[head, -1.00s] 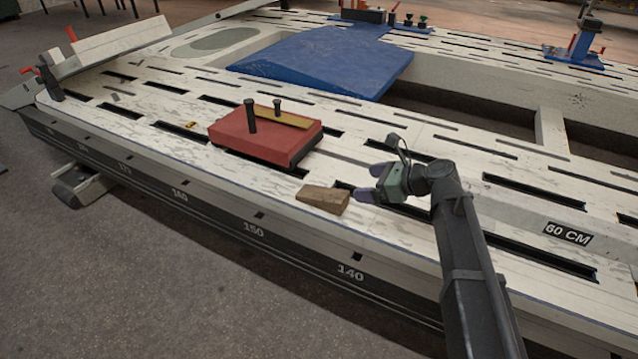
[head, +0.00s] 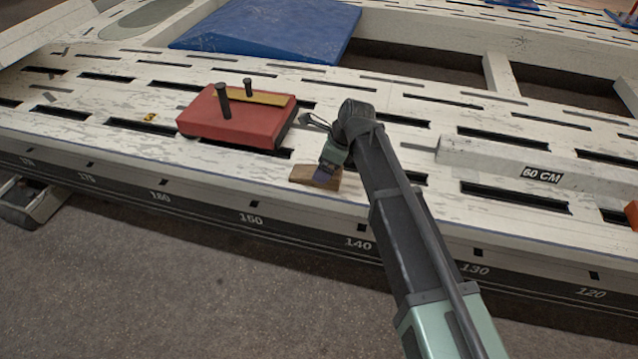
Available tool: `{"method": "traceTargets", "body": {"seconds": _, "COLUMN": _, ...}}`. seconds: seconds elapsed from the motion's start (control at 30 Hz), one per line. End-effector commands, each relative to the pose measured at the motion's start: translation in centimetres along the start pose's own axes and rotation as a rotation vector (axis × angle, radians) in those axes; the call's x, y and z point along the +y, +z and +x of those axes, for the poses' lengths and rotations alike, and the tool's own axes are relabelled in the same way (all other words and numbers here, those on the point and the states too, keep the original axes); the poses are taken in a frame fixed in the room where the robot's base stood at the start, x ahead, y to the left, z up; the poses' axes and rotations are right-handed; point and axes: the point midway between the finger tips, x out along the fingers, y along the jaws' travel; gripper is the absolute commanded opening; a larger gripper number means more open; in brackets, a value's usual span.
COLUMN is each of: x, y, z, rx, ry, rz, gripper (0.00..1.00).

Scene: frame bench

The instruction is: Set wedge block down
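The wedge block (head: 303,174) is a small brown wooden piece near the front edge of the white bench, above the 140 to 150 marks. It appears to lie on the bench top; I cannot tell if it is lifted slightly. My gripper (head: 326,172) is at the block's right part, pointing down at it. The far finger is hidden, so I cannot tell whether the gripper is closed on the block.
A red block (head: 232,122) with two dark pegs and a yellow strip stands just behind and left of the wedge. The slotted white bench (head: 400,150) bears a white beam labelled 60 CM (head: 480,165) at right. A blue ramp (head: 265,32) lies farther back.

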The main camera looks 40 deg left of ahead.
Motion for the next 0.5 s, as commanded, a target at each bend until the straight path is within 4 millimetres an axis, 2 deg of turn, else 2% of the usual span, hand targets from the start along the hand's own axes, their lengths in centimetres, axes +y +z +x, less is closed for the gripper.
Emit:
{"method": "traceTargets", "body": {"seconds": 0.07, "x": 0.0, "y": 0.0, "z": 0.3, "rx": 0.0, "ry": 0.0, "rz": 0.0, "gripper": 0.94}}
{"method": "traceTargets", "body": {"seconds": 0.3, "x": -0.3, "y": -0.6, "z": 4.9, "rx": -0.001, "ry": 0.0, "rz": 0.0, "gripper": 0.94}}
{"method": "traceTargets", "body": {"seconds": 0.37, "x": -0.3, "y": -0.5, "z": 5.4, "rx": -0.001, "ry": 0.0, "rz": 0.0, "gripper": 0.94}}
{"method": "traceTargets", "body": {"seconds": 0.5, "x": -0.2, "y": -0.3, "z": 5.0, "rx": 0.0, "ry": 0.0, "rz": 0.0, "gripper": 0.94}}
